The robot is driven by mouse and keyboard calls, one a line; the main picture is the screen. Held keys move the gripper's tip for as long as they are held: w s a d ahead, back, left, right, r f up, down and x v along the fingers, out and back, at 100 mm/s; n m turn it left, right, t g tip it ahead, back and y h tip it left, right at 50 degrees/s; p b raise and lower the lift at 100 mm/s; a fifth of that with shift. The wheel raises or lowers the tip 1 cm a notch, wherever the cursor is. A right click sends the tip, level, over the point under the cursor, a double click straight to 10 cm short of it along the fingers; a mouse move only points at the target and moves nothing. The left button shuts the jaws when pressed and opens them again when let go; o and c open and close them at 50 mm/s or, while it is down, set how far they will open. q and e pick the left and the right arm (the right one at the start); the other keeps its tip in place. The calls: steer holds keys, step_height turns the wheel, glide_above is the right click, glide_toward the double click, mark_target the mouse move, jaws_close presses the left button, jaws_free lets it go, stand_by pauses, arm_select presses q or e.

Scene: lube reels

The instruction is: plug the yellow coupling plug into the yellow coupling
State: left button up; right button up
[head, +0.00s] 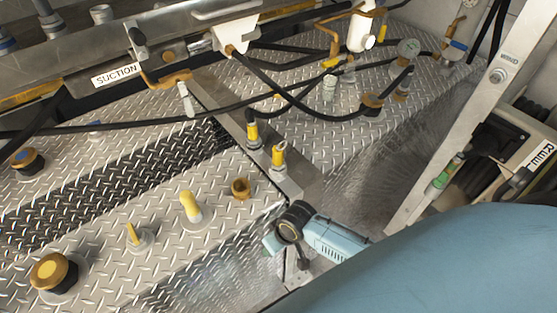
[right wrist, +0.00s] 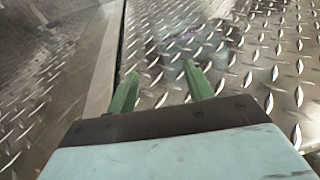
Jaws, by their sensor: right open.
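Several yellow fittings stand on the metal deck in the head view: a rounded yellow post (head: 190,207), a thin yellow cone (head: 133,234) and two yellow-topped fittings (head: 252,133) (head: 278,156) by the raised bar. I cannot tell for sure which is the yellow coupling or its plug. My right gripper (right wrist: 162,76) is open, its green fingers apart and empty above the deck in the right wrist view. In the head view its fingertips are not clear. No yellow part shows in the right wrist view. My left gripper is not in view.
The diamond-plate deck (head: 110,260) has a dark seam and an edge near my right arm. A yellow-capped fitting (head: 50,271) and a brown cup (head: 240,188) stand on it. Black hoses (head: 180,122) cross under a metal rail marked SUCTION (head: 117,73). A slanted metal post (head: 462,120) stands right.

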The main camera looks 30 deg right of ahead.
steer(key=w+a+r+n+p, duration=0.1)
steer(key=a+r, duration=0.1)
steer(key=r, duration=0.7)
steer(key=w+a+r+n+p, duration=0.1)
steer(key=w+a+r, duration=0.1)
steer(key=r, duration=0.7)
steer(key=m+g+h, duration=0.2)
steer(key=m+g, duration=0.1)
steer(key=m, duration=0.2)
glide_toward(278, 148)
steer(key=shift+d, duration=0.1)
steer(key=shift+d+f, duration=0.1)
steer(key=shift+f, duration=0.05)
step_height(278, 148, down, 7)
steer(key=shift+b, duration=0.35)
steer(key=shift+s+f, duration=0.2)
steer(key=shift+f, duration=2.7)
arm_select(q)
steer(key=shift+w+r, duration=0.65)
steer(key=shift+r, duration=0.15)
arm_select(e)
jaws_close()
steer(key=shift+r, duration=0.1)
